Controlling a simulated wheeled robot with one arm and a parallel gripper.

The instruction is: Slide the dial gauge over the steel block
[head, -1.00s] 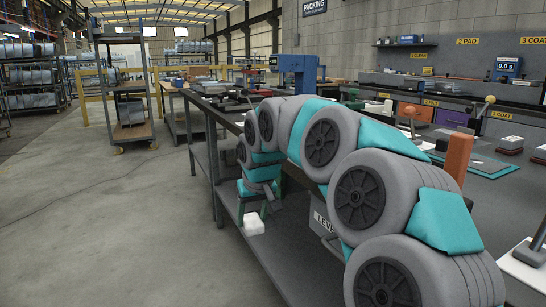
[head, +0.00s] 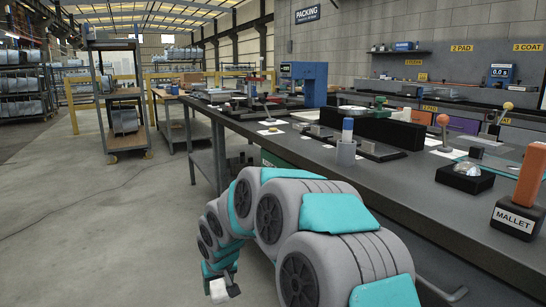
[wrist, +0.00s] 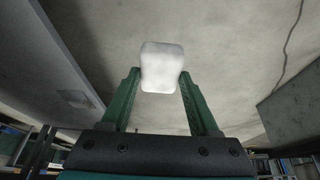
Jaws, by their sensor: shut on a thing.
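My gripper (wrist: 158,98) is shut on a white rounded block (wrist: 161,67), held between the ends of its two green fingers. In the head view, the white block (head: 218,291) shows low at the left of the bench, over the floor, with my gripper (head: 220,278) pointing down at it. I cannot pick out a dial gauge or a steel block for sure among the small items on the bench.
The long dark bench (head: 395,190) runs along the right. A wheeled rack (head: 125,120) stands farther back on open floor (head: 80,220).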

